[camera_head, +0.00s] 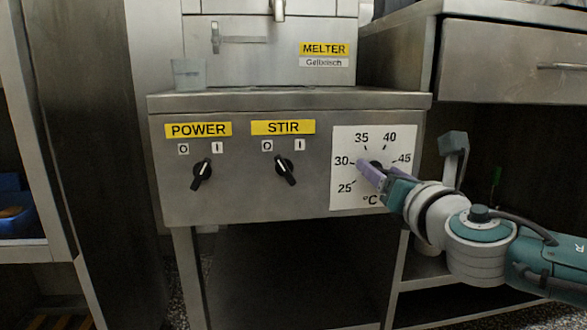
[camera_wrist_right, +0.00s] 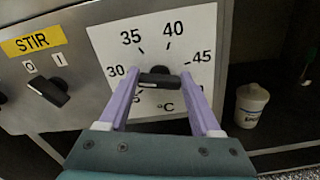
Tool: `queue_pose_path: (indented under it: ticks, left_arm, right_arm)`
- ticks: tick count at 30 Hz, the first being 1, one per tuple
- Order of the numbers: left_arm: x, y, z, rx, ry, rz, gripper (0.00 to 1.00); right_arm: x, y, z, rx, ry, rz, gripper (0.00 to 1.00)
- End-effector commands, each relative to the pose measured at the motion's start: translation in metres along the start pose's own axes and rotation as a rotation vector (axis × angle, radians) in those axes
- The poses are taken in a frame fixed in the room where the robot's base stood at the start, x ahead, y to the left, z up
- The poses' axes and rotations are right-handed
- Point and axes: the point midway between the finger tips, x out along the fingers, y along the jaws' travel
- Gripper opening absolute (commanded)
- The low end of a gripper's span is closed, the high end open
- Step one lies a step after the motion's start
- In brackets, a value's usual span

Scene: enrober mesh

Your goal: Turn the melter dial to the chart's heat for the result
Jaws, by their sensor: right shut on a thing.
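The melter dial (camera_wrist_right: 160,78) is a black knob on a white °C scale plate (camera_head: 345,138) marked 25, 30, 35, 40 and 45. My right gripper (camera_head: 369,169) is at the dial in the head view and hides much of it. In the right wrist view my purple fingers (camera_wrist_right: 158,82) are shut on the knob, one at each end. The knob's bar lies nearly level, roughly along the 30 to 45 line; its exact pointer reading is hard to tell. The melter (camera_head: 270,65) carries a yellow MELTER label. No chart is visible. My left gripper is not in view.
The POWER knob (camera_head: 202,173) points toward I and the STIR knob (camera_head: 286,171) toward O. A drawer unit (camera_head: 510,65) is at right. A white tub (camera_wrist_right: 251,104) sits right of the panel.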

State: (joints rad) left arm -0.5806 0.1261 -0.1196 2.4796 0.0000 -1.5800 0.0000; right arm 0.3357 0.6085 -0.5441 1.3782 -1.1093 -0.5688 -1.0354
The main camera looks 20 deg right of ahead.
Motion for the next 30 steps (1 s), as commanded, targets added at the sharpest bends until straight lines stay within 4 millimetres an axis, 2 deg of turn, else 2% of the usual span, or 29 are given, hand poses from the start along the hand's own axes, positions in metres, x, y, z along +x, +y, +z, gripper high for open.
queue_pose_path:
  ticks: [1,6,9,20,30]
  left_arm:
    - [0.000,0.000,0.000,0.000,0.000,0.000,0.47]
    - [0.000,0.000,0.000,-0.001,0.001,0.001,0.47]
    - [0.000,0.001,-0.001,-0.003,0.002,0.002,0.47]
    - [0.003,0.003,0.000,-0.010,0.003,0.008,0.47]
    - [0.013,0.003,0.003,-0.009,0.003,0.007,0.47]
  right_arm:
    - [0.000,0.000,0.000,0.000,0.000,-0.001,0.36]
    - [0.000,0.000,0.000,0.000,0.000,-0.001,0.17]
    - [0.000,0.000,0.000,0.000,0.000,-0.001,0.09]
    - [0.000,-0.001,-0.001,0.075,0.000,0.000,0.09]
    - [0.000,-0.002,-0.002,0.339,-0.001,-0.001,0.09]
